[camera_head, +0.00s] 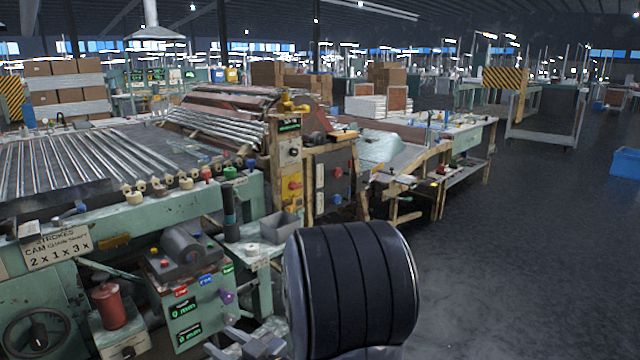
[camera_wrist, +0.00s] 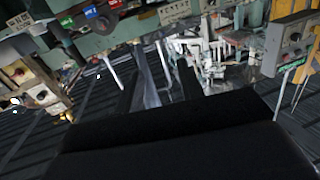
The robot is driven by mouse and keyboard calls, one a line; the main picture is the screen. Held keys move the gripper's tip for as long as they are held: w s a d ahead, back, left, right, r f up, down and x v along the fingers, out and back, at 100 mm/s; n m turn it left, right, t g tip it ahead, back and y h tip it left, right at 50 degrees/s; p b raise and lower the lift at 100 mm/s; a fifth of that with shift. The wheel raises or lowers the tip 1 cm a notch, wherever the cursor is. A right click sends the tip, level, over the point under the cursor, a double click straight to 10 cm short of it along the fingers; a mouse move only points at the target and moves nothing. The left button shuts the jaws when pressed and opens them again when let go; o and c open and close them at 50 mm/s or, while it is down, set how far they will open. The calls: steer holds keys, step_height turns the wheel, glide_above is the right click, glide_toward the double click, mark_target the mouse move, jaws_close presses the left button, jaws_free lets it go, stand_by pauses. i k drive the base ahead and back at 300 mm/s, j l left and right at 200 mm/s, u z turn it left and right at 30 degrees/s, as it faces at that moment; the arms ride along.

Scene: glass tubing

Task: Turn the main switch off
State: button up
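A red rotary switch on a yellow plate (camera_head: 293,185) is on the front of the upright control panel at the centre of the head view. It is the likeliest main switch, but I read no label on it and cannot tell its setting. I cannot pick it out in the wrist view. My gripper (camera_wrist: 158,90) shows in the wrist view as two dark fingers with a gap between them. It looks open and empty, apart from any switch.
The roller machine (camera_head: 60,160) fills the left. A wooden-framed bench (camera_head: 410,180) stands right of the panel.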

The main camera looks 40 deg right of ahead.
mark_target(293, 185)
steer(key=i+l+z, duration=0.4)
steer(key=i+l, duration=1.45)
steer(key=l, duration=0.1)
